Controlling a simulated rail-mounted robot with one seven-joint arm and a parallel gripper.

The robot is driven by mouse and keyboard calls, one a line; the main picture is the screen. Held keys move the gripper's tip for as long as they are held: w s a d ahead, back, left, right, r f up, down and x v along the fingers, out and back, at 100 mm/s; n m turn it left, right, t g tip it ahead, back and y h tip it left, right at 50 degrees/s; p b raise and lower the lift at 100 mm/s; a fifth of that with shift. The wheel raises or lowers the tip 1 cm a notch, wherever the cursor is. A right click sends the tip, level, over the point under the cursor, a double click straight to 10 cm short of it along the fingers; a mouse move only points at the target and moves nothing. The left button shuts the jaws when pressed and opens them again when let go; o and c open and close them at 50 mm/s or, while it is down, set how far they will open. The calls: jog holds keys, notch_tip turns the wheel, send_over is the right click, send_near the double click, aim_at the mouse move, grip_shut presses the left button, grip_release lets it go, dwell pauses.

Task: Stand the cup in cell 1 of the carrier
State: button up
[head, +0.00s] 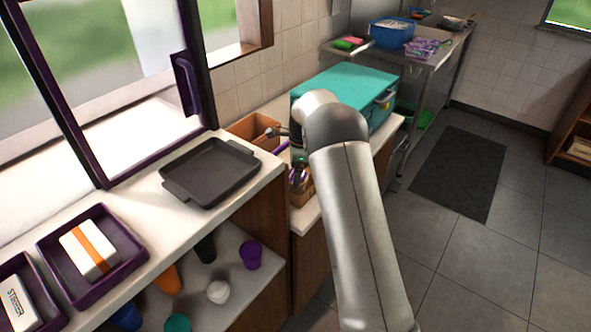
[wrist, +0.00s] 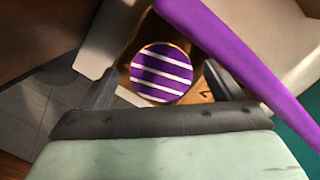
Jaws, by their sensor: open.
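The cup (wrist: 160,72) shows in the wrist view as a round purple top with white stripes and a brown-gold rim. It lies between the two fingers of my gripper (wrist: 160,88), which is open, with a finger on either side. The cup appears to be in or over the wooden carrier (wrist: 203,84), whose purple handle bar (wrist: 250,75) crosses the upper right. A dark mark on the wood cannot be read. In the head view the carrier (head: 307,188) is mostly hidden behind my arm. The cup's base and its cell are hidden.
A teal box (head: 345,85) stands behind my arm on the counter, and a brown wooden bin (head: 250,128) stands near the wall. A black tray (head: 212,172) and purple trays (head: 130,262) are on the near counter. Several cups, including a purple cup (head: 250,255), stand on the shelf below.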

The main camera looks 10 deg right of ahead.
notch_tip(320, 180, up, 13)
jog(key=d, duration=0.1)
jog(key=s+r+n, duration=0.4)
jog(key=s, duration=0.4)
jog(key=s+f+n, duration=0.2)
jog(key=s+n, duration=0.5)
jog(key=s, duration=1)
jog(key=s+a+f+n+h, duration=0.1)
jog(key=s+f+n, duration=0.2)
jog(key=s+n, duration=0.5)
jog(key=s, duration=0.9)
jog(key=shift+s+n, duration=0.25)
jog(key=shift+n, duration=0.05)
